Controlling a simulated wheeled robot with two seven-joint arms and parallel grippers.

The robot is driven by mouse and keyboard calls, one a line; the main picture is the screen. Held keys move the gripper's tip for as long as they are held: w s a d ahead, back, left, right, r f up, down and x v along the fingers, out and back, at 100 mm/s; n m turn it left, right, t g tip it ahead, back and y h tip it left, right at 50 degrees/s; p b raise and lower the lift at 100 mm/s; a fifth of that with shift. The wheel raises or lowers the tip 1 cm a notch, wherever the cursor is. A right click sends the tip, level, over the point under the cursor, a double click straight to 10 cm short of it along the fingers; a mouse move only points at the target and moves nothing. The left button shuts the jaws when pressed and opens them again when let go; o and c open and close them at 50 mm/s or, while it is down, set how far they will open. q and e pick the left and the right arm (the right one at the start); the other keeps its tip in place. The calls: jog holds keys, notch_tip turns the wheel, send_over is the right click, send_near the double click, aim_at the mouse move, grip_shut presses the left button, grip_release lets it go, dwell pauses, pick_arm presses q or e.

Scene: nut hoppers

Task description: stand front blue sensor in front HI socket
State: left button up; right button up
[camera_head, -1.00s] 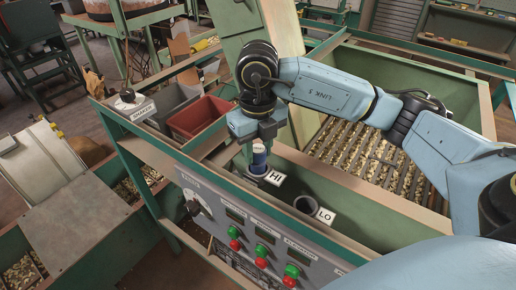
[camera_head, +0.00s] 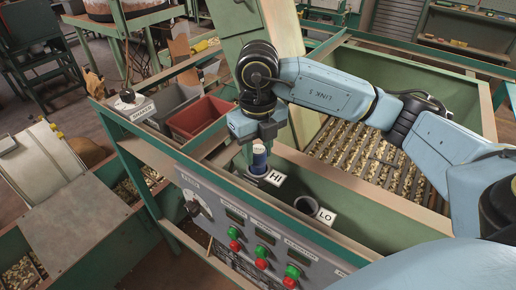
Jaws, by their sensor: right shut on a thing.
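My right gripper (camera_head: 258,143) is shut on the blue sensor (camera_head: 259,160), a small upright cylinder with a white label. The sensor is at the HI socket, beside the HI sign (camera_head: 275,177). Its lower end meets the dark socket rim (camera_head: 256,180), but I cannot tell how deep it sits. The LO socket (camera_head: 306,205) is a dark round opening to the right, beside the LO sign (camera_head: 326,216), and looks empty. My left gripper is not in view.
A control panel (camera_head: 215,212) with red and green buttons fronts the sockets. A red bin (camera_head: 200,118) and a grey bin (camera_head: 170,107) stand to the left. Behind is a green hopper with a grate (camera_head: 360,150) over nuts. My right arm crosses above it.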

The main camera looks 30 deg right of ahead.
jog(key=shift+f+b, duration=0.45)
jog(key=shift+f, duration=0.1)
jog(key=o, duration=0.7)
jog(key=shift+o, duration=0.2)
jog(key=shift+r+p, duration=3.6)
jog(key=shift+r, duration=2)
jog(key=shift+f, duration=0.1)
